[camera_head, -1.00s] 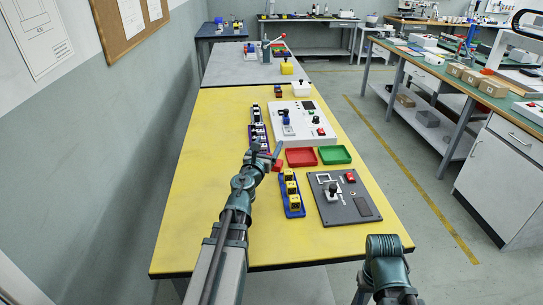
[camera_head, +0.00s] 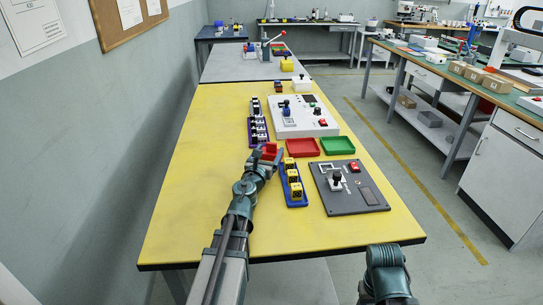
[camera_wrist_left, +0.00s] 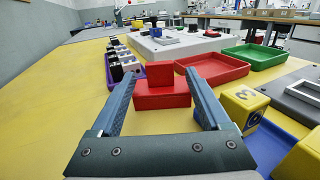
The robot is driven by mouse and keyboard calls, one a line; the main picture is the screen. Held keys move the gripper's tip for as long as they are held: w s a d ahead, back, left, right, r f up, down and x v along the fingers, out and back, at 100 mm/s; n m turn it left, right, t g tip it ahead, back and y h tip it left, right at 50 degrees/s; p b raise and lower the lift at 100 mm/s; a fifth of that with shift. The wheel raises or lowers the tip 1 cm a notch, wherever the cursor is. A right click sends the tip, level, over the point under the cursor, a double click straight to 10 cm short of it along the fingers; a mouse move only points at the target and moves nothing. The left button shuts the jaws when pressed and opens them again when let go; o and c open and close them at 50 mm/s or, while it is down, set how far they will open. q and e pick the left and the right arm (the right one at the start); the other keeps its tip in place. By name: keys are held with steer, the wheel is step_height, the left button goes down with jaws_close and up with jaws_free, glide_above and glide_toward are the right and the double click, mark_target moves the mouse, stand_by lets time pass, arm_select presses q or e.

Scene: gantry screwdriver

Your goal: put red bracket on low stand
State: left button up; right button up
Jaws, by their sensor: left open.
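The red bracket (camera_head: 270,149) is a stepped red block on the yellow table, just left of the red tray. In the left wrist view the bracket (camera_wrist_left: 161,95) appears between the two fingers, its narrower upper part rising from a wider base. My left gripper (camera_head: 267,155) is open, with its fingers (camera_wrist_left: 161,76) to either side of the bracket and visible gaps at the sides. Whether a fingertip touches it I cannot tell. My right gripper's jaws are not in view; only part of my right arm shows. I cannot pick out the low stand with certainty.
The red tray (camera_head: 303,147), green tray (camera_head: 338,145) and white control box (camera_head: 304,117) stand right of and beyond the bracket. A purple rack (camera_head: 257,131) is beyond it. A blue rack (camera_head: 293,186) and grey panel (camera_head: 348,187) are nearer. The table's left side is clear.

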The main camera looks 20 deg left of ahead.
arm_select(q)
steer(key=w, duration=0.4)
steer(key=w+a, duration=0.1)
steer(key=w, duration=0.1)
jaws_close()
stand_by(0.4)
